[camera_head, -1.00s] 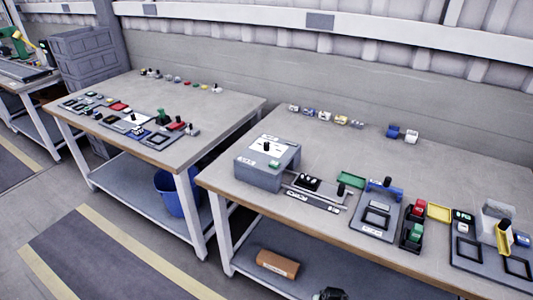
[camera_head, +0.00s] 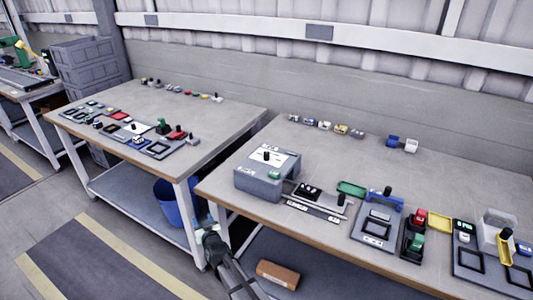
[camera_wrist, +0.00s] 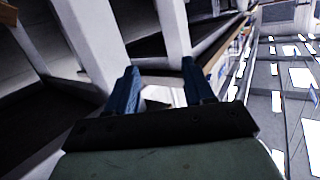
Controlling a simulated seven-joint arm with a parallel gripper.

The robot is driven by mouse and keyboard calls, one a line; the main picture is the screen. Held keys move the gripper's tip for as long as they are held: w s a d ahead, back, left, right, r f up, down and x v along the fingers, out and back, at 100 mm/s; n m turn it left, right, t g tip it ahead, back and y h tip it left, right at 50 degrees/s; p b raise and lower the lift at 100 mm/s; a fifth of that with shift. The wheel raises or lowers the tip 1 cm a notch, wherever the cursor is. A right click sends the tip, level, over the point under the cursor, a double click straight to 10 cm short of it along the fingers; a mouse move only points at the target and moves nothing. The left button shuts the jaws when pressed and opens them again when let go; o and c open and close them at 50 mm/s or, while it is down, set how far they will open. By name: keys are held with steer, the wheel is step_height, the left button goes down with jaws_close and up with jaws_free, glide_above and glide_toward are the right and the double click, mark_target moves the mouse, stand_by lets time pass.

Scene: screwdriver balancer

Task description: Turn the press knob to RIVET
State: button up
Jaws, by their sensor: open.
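A grey box (camera_head: 256,184) with a white plate on top stands at the left front of the right-hand bench. A black knob (camera_head: 267,156) stands up from the white plate. It looks like the press knob, but the lettering around it is too small to read. My gripper (camera_head: 207,226) is below and left of the box, in front of the gap between the two benches. It is apart from the box and knob. In the wrist view my gripper (camera_wrist: 161,72) shows two blue fingers spread apart with nothing between them. The knob cannot be made out there.
The right-hand bench (camera_head: 310,155) has a front edge and white legs close to my arm. Black, green and blue fixtures with a blue-handled press (camera_head: 385,200) stand right of the box. A blue bin (camera_head: 172,200) sits under the left bench.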

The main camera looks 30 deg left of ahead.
steer(key=s+a+r+n+y, duration=0.1)
steer(key=s+a+r+n, duration=0.15)
steer(key=a+r, duration=0.5)
steer(key=s+a+r+n+y, duration=0.2)
steer(key=a+r+n, duration=0.1)
steer(key=a+r, duration=0.45)
steer(key=w+a+r+n+g+h, duration=0.1)
steer(key=w+a+r+n+g, duration=0.1)
steer(key=w+a+r+n, duration=0.35)
steer(key=w+d+r+g+h, duration=0.1)
steer(key=w+d+r+h, duration=0.45)
steer(key=w, duration=0.45)
steer(key=n+g+h, duration=0.2)
steer(key=g+h, duration=0.4)
steer(key=h, duration=0.4)
glide_toward(267, 152)
steer(key=f, duration=0.9)
steer(key=shift+s+d+f, duration=0.15)
steer(key=shift+s+f, duration=0.15)
steer(key=shift+c, duration=0.2)
